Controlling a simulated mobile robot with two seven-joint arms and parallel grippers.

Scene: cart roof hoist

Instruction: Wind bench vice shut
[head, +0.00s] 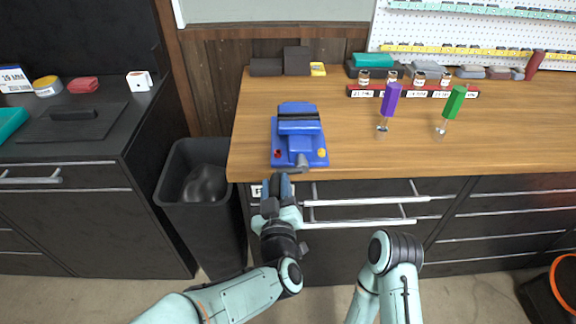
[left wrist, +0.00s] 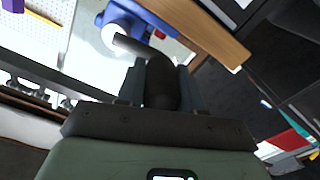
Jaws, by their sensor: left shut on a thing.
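The blue bench vice (head: 299,140) sits at the front edge of the wooden workbench, its grey spindle end (head: 302,160) facing me. Dark jaw bands cross its top; I cannot tell how wide the gap between them is. My left gripper (head: 276,187) is just in front of the bench edge, below and slightly left of the spindle end. In the left wrist view it is shut on a dark, bent crank handle (left wrist: 160,78). Beyond the handle part of the blue vice (left wrist: 112,18) shows. My right arm shows at the lower right, but its gripper is out of view.
A purple-handled tool (head: 390,98) and a green-handled tool (head: 454,101) stand upright on the workbench (head: 365,155), right of the vice. Drawers with bar handles (head: 370,201) lie under the bench edge. A dark bin (head: 200,190) stands to the left. The bench beside the vice is clear.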

